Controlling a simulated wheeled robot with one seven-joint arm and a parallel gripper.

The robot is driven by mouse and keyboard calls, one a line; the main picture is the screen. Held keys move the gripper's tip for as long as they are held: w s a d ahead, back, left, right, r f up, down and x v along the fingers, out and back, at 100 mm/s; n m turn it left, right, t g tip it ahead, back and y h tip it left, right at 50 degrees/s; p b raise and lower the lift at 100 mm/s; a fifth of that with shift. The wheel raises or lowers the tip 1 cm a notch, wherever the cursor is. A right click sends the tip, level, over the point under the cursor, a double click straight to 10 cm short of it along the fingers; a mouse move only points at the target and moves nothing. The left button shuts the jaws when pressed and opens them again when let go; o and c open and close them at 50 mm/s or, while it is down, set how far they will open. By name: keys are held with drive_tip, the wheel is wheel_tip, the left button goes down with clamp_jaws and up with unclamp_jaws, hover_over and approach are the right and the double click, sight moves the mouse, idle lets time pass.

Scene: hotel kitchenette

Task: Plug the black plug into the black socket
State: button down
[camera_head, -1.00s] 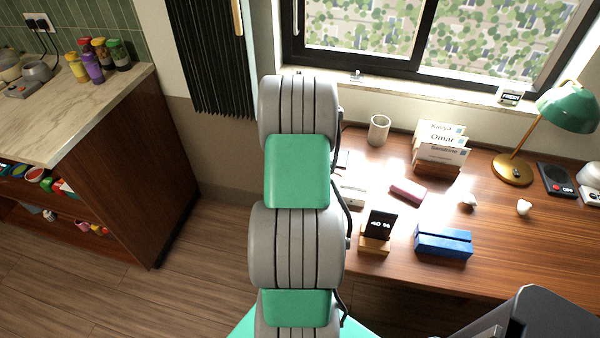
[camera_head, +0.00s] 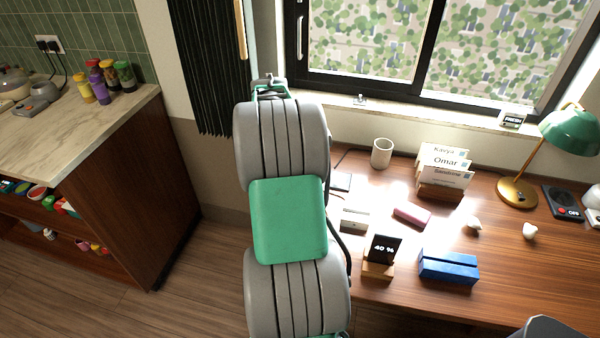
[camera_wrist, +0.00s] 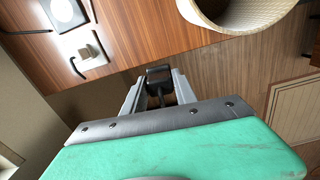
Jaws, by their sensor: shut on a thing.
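My gripper (camera_wrist: 160,92) shows in the wrist view with its two grey fingers closed on a small black plug (camera_wrist: 159,74). The plug is held at the fingertips, in front of a brown wood surface and apart from the pale plates at upper left. In the head view my arm hides the plug and the fingertips.
The window is behind.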

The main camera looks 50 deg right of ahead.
drive_tip(key=w+a+r+m, duration=0.1)
drive_tip(key=w+a+r, duration=0.15)
drive_tip(key=a, duration=0.75)
drive_tip(key=w+a+r+m, duration=0.1)
drive_tip(key=w+a+r, duration=0.15)
drive_tip(key=a, duration=0.65)
drive_tip(key=s+a+r+m, duration=0.1)
drive_tip(key=s+a, duration=0.1)
drive_tip(key=a, duration=1.3)
drive_tip(key=shift+s+a+r+m, duration=0.15)
drive_tip(key=shift+a+r+m, duration=0.15)
drive_tip(key=shift+m, duration=0.1)
